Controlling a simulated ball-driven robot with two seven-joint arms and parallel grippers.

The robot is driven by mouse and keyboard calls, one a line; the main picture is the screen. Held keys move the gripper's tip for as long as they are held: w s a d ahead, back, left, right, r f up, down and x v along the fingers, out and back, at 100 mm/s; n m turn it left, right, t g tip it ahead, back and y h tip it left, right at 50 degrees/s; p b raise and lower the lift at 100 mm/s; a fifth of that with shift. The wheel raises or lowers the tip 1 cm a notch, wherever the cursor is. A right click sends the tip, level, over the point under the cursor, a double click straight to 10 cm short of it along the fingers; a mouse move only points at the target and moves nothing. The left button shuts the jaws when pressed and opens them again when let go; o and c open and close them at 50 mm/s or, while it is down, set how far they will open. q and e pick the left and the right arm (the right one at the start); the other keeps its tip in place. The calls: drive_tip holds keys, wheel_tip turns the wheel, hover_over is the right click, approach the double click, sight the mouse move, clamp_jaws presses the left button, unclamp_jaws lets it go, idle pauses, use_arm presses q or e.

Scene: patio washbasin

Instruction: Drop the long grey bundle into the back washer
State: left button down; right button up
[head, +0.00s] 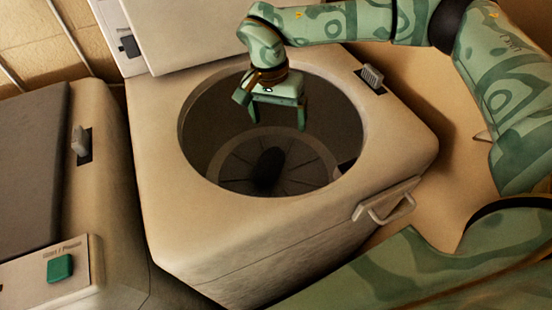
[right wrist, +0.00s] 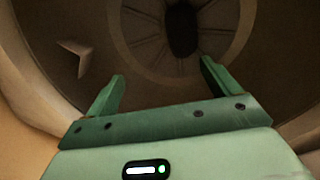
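The open washer (head: 175,205) stands in the middle of the head view, its lid (head: 190,30) raised. My right gripper (head: 276,118) hangs over its round opening, pointing down into the drum. In the right wrist view the two fingers (right wrist: 162,70) are spread with nothing between them. A dark, oblong shape (head: 268,170) lies at the middle of the drum floor, apart from the fingers. It also shows in the right wrist view (right wrist: 182,28). It may be the grey bundle, but it is too dark to be sure. My left gripper is not in view.
Another washer (head: 110,160) with a dark closed lid (head: 30,150) and a green button (head: 60,268) stands at the left. A handle (head: 388,208) sticks out of the open washer's front. A pale L-shaped piece (right wrist: 80,55) shows on the drum wall.

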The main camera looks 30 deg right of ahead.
wheel_tip(320, 180, up, 16)
drive_tip(key=w+a+p, duration=0.1)
drive_tip(key=p, duration=0.2)
drive_tip(key=shift+w+a, duration=0.2)
drive_tip(key=shift+w, duration=0.05)
